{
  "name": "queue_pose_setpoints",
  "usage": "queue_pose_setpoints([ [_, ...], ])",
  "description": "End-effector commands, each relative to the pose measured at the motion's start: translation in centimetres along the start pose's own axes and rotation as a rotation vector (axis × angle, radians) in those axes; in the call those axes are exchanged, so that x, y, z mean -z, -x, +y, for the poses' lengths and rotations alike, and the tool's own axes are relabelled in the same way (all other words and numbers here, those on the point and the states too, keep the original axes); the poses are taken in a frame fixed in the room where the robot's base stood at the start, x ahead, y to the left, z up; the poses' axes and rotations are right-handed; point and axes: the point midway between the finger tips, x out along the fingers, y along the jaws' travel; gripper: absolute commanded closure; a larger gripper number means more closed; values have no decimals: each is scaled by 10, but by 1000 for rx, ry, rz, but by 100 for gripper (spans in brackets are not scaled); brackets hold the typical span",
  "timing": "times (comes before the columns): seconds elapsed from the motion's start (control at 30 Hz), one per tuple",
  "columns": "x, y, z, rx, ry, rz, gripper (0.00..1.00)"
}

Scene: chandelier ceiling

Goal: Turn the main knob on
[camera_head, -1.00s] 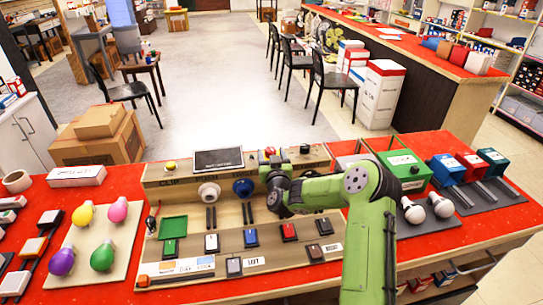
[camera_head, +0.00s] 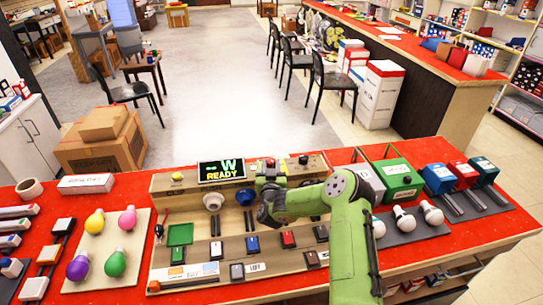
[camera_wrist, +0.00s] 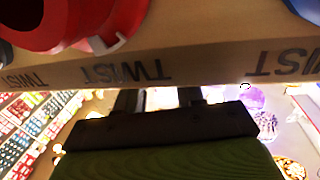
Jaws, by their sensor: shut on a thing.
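A wooden test panel (camera_head: 165,228) stands on the red counter. Its screen (camera_head: 222,171) is lit and reads "READY". My gripper (camera_head: 270,175) is at the panel's upper edge, right of the blue socket (camera_head: 244,196). A small red part (camera_head: 270,162) shows just behind it. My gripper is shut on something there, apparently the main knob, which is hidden. A large red socket (camera_wrist: 75,20) fills the upper left of that view.
Colored bulbs (camera_head: 97,222) lie on a board at left. White bulbs (camera_head: 405,220) and a green box (camera_head: 400,180) are at right. A white socket (camera_head: 213,200) and several switches (camera_head: 252,245) are on the panel.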

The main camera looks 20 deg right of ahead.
Motion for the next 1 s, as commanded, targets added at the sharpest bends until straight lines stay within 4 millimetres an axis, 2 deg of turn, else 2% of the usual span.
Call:
queue_pose_setpoints([
  [0.03,9,0,-1,-17,-4,0,93],
  [0.1,10,-1,-2,-41,-6,2,93],
  [0.7,4,0,-2,-110,0,9,93],
  [0.73,4,0,-2,-110,0,9,61],
  [0.9,3,0,-3,-109,0,7,37],
  [1.0,2,1,-3,-108,1,5,37],
])
